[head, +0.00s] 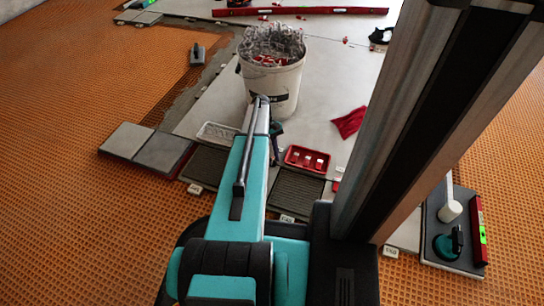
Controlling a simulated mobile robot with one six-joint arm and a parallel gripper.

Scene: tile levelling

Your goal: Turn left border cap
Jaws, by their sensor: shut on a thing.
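My arm reaches forward from the bottom of the head view to the bucket. A dark and teal part just right of its far end appears to be my gripper (275,156), low over the front edge of the large pale tile (341,94). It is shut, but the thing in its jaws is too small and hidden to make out. I cannot pick out the left border cap. Small red and white pieces lie in a red tray (292,155) just right of my gripper.
A white bucket (285,93) full of clips stands just behind my arm's end. Ribbed dark mortar beds (295,195) lie in front. Grey tiles (163,152) lie at left on orange matting. A red cloth (349,121) lies right. A board at right holds a mallet (451,209) and suction cup (446,245).

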